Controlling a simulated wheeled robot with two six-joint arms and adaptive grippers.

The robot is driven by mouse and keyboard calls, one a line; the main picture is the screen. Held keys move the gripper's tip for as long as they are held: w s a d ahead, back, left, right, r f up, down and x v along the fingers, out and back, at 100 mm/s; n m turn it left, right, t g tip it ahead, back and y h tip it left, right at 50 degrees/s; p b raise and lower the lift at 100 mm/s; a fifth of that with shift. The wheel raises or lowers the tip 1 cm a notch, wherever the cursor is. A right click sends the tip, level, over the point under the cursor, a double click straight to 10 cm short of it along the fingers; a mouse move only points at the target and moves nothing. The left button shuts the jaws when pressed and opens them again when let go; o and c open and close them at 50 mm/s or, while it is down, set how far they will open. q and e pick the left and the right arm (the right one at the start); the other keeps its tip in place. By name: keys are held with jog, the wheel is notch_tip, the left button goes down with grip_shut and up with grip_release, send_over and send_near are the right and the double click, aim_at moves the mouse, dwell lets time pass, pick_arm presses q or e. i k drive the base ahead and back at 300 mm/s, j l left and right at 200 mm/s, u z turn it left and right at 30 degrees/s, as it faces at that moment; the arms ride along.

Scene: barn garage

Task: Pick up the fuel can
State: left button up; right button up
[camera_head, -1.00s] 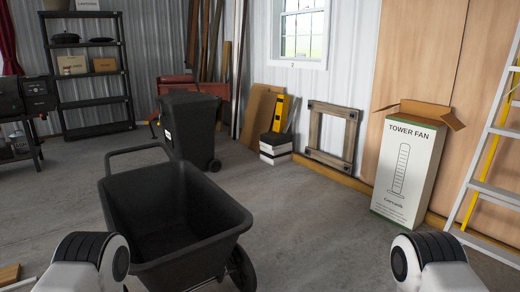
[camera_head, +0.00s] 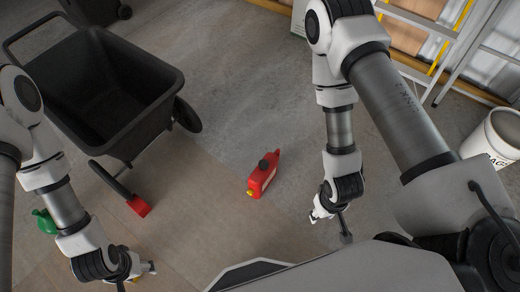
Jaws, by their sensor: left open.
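My left gripper (camera_head: 145,270) is at the lower left, well away from the can. It is open and empty, seen from above at a slant. Nothing covers the can.
A black wheelbarrow (camera_head: 118,88) stands at the upper left. A red-ended black piece (camera_head: 137,205) and a green object (camera_head: 44,221) lie near my left arm. A white bucket (camera_head: 497,136) and a ladder (camera_head: 425,30) are at the right. The floor around the can is clear.

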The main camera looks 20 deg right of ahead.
aim_at(259, 180)
jog(key=i+l, duration=0.1)
jog(key=l, duration=0.95)
jog(key=i+l, duration=0.1)
jog(key=l, duration=0.95)
jog(key=u, duration=0.05)
